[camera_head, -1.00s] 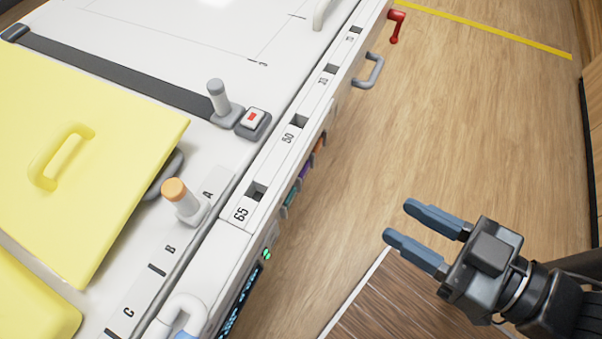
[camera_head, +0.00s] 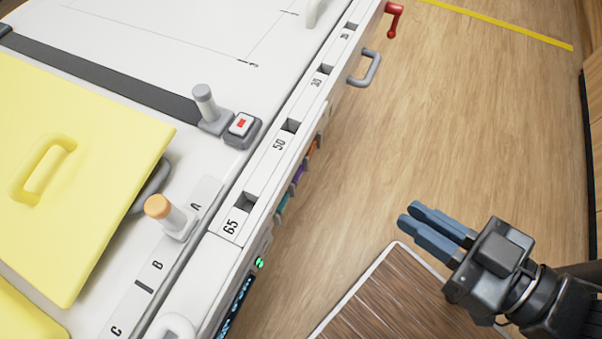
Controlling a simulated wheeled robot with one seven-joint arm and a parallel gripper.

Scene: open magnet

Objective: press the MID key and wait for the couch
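My gripper (camera_head: 410,214) is at the lower right, over the floor and beside a brown slatted surface. Its two blue fingers lie close together with nothing between them, pointing up and left toward the couch. The couch (camera_head: 200,262) is the long white bed filling the left side, with slots marked 65, 50 and smaller numbers along its edge. A dark panel with green lit marks (camera_head: 236,305) is on its side face, seen at a steep angle. No key marked MID can be read; the gripper is well apart from the couch.
Yellow pads (camera_head: 85,150), an orange-topped peg (camera_head: 166,214), a grey peg (camera_head: 207,105) and a red-marked button (camera_head: 241,125) are on the couch. A grey handle (camera_head: 366,68) and red crank (camera_head: 394,20) stick out from its side. Open wooden floor (camera_head: 440,110) lies right.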

